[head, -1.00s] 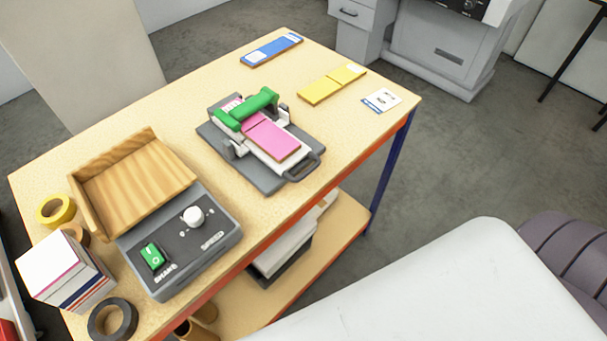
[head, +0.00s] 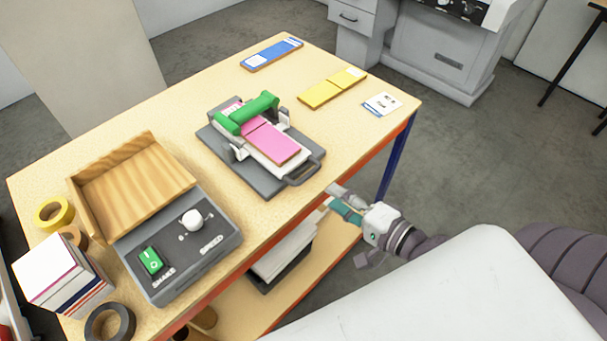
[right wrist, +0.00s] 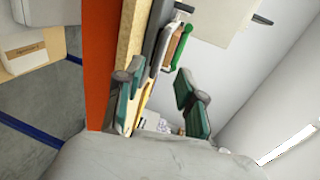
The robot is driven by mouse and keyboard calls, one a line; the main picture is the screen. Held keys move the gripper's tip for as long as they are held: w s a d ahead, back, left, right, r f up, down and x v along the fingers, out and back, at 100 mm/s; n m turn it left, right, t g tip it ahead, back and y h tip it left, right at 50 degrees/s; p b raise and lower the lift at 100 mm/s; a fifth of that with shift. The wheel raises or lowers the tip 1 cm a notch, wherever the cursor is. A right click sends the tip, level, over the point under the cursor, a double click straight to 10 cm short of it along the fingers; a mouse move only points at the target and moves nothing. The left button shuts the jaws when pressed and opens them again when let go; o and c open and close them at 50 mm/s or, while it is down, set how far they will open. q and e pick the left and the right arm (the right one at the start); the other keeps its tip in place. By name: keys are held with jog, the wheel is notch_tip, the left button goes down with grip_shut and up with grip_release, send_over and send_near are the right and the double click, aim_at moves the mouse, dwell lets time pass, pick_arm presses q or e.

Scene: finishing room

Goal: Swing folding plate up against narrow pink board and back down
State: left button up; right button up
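The narrow pink board (head: 272,142) lies flat on a grey folding device (head: 228,160) on the table, with a green bar (head: 247,113) across its far end. The white folding plate (head: 288,167) lies down under the near part of the pink board, with a grey handle (head: 304,173) at its near end. My right gripper (head: 333,197) is just off the table's front edge, apart from the handle. In the right wrist view its fingers (right wrist: 160,95) are spread and empty, and the device shows edge-on beyond them. My left gripper is not in view.
A blue board (head: 272,53), a yellow board (head: 332,88) and a small card (head: 382,104) lie at the back right. A shaker with wooden tray (head: 135,185), a paper stack (head: 60,275) and tape rolls stand at left. The red front edge (head: 345,178) is close to my gripper.

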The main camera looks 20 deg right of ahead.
aim_at(303, 177)
jog(key=p+x, duration=0.2)
jog(key=x, duration=0.8)
jog(key=shift+w+f, duration=0.1)
jog(key=shift+w, duration=0.1)
grip_shut()
